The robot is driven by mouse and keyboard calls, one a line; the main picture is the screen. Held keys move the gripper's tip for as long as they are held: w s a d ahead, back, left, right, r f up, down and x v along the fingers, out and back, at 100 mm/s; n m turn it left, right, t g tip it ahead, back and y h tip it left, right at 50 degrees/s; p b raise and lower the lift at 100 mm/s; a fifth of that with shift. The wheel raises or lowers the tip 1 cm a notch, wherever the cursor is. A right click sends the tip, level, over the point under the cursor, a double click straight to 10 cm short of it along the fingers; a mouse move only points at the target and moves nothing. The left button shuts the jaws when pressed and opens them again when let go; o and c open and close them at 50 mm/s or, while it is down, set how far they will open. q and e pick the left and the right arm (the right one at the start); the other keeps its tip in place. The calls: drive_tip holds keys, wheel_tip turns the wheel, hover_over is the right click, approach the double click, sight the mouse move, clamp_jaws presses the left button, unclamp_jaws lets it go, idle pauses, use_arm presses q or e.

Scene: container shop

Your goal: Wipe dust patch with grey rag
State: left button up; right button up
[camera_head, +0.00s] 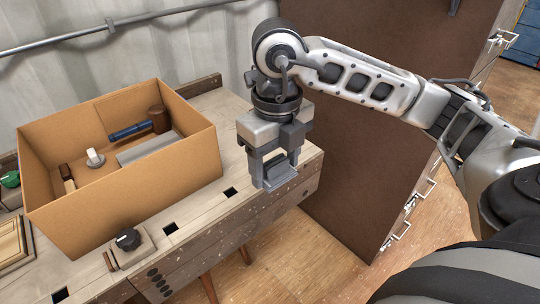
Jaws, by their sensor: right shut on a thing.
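My right gripper (272,170) comes in from the right and points down over the right end of the wooden workbench (190,205). It is shut on a flat grey piece, which looks like the grey rag (283,179). The rag is at or just above the bench top; I cannot tell whether it touches. The gripper hides part of the bench top under it. I cannot make out a clear dust patch; small pale specks show on the bench near its front edge. My left gripper is not in view.
A cardboard box (130,196) stands left of the gripper, holding a blue-handled mallet (142,127), a grey slab (148,148) and small items. A block with a black knob (128,240) sits in front. A brown cabinet (365,120) stands right of the bench.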

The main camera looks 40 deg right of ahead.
drive_tip(key=shift+s+r, duration=0.1)
drive_tip(key=shift+s, duration=0.05)
drive_tip(key=o, duration=0.4)
drive_tip(key=c, duration=0.3)
drive_tip(key=shift+a, duration=0.1)
